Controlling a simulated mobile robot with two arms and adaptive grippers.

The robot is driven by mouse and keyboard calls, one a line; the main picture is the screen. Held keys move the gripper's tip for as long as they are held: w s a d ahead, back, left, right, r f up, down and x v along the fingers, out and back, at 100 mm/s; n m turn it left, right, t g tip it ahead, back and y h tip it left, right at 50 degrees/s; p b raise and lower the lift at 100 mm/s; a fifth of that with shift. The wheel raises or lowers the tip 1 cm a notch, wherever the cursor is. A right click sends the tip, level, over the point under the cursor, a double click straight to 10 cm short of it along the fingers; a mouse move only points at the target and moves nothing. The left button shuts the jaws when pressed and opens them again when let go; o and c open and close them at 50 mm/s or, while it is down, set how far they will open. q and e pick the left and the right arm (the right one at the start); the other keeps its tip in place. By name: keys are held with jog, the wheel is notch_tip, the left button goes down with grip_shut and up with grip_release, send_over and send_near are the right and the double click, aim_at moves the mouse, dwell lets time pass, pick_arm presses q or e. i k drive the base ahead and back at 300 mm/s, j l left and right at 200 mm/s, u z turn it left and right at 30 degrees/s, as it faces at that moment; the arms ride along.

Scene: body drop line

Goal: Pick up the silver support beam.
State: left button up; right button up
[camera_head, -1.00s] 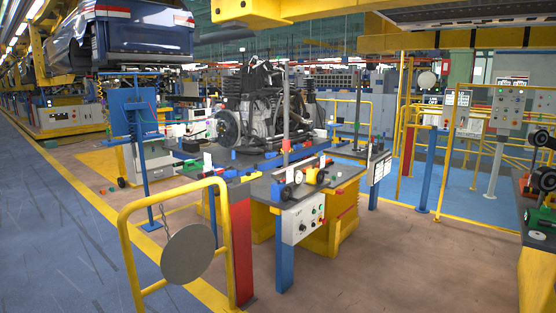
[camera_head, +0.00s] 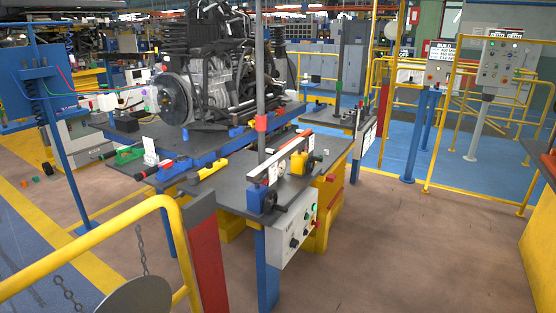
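A long pale, silvery bar (camera_head: 282,158) with an orange-red strip along it lies level across the near end of the workbench (camera_head: 234,186), resting on a blue block (camera_head: 262,201) and a yellow fixture (camera_head: 303,161). A tall grey post (camera_head: 260,70) with a red collar (camera_head: 261,123) stands upright just behind it. I cannot tell for sure which of these is the silver support beam. Neither of my grippers is in view.
A yellow guard rail (camera_head: 85,245) with a red-sided post (camera_head: 208,262) and hanging disc (camera_head: 135,296) stands in front, at left. A grey control box (camera_head: 297,230) hangs on the bench front. An engine (camera_head: 215,75) sits behind. Brown floor (camera_head: 400,250) is open at right.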

aim_at(254, 175)
jog(key=i+u, duration=0.3)
jog(key=i, duration=0.6)
